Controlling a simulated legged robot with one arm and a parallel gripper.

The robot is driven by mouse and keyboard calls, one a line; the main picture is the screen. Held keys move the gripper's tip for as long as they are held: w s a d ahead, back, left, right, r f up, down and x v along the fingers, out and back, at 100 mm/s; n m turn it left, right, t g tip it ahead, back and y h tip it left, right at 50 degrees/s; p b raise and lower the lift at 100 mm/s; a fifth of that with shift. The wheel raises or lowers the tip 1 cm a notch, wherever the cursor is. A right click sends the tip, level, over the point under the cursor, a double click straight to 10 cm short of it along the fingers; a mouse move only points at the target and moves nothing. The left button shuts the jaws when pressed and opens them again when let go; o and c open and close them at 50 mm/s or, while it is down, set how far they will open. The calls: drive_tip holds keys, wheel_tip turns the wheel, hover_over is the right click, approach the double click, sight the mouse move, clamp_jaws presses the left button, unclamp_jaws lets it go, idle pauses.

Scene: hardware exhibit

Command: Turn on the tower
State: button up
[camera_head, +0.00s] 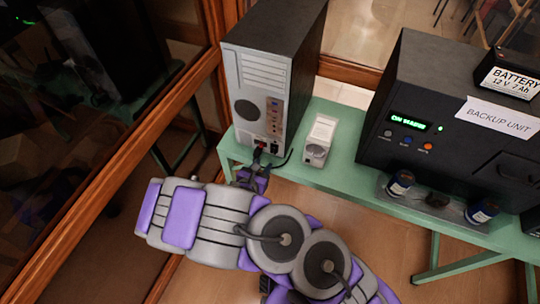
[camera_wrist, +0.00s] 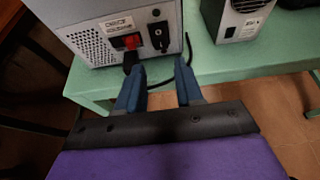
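The computer tower (camera_head: 262,95) stands upright on the left end of the green table, its grey back panel towards me. In the wrist view the tower's back (camera_wrist: 100,48) shows a red voltage switch (camera_wrist: 130,42) and, to its right, a black rocker switch (camera_wrist: 160,37). A black power cable (camera_wrist: 130,62) is plugged in below the red switch. My gripper (camera_wrist: 159,72) is open, its two blue fingers apart just below and in front of these switches. Nothing is gripped; a cable runs behind the fingers. In the head view my gripper (camera_head: 262,162) is at the tower's lower back.
A small white box (camera_head: 319,140) stands right of the tower on the green table (camera_head: 340,180). A large black backup unit (camera_head: 450,105), a battery (camera_head: 507,83) and dark jars (camera_head: 401,183) are farther right. A wood-framed glass wall (camera_head: 150,120) is close at left.

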sight(273, 151)
drive_tip(key=b+x, duration=0.1)
drive_tip(key=x, duration=0.7)
drive_tip(key=shift+w+d+f, duration=0.1)
drive_tip(key=shift+w+f, duration=0.05)
drive_tip(key=shift+w, duration=0.1)
clamp_jaws()
